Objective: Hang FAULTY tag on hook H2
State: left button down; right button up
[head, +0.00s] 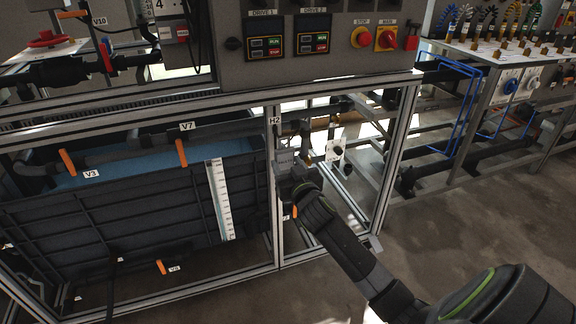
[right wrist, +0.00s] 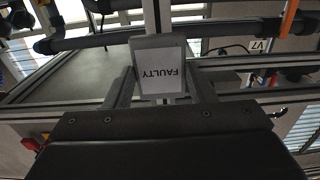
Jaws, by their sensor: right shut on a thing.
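The FAULTY tag (right wrist: 161,72) is a white card with a grey border, its text upside down in the right wrist view. My right gripper (right wrist: 160,92) is shut on it, with a finger at each side. In the head view the right gripper (head: 292,172) is in front of the frame's upright post, and the tag (head: 285,160) shows small and dark at its tip. The H2 label (head: 275,120) is on the post just above the tag. I cannot make out the hook itself, or whether the tag touches it. My left gripper is not in view.
A control panel (head: 340,60) with switches overhangs above. A tank (head: 120,200) with orange-handled valves stands left of the post. Pipes and a white tag-like plate (head: 335,150) are close right of the gripper. Open floor (head: 470,225) lies to the right.

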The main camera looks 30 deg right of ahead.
aim_at(285, 162)
jog(key=shift+w, duration=0.15)
jog(key=shift+b+x, duration=0.7)
jog(key=shift+x, duration=1.4)
jog(key=shift+w+d, duration=0.2)
jog(key=shift+w, duration=0.35)
jog(key=shift+f+b, duration=0.25)
jog(key=shift+b, duration=0.1)
jog(key=shift+f+b, duration=0.35)
jog(key=shift+f, duration=0.1)
jog(key=o, duration=1)
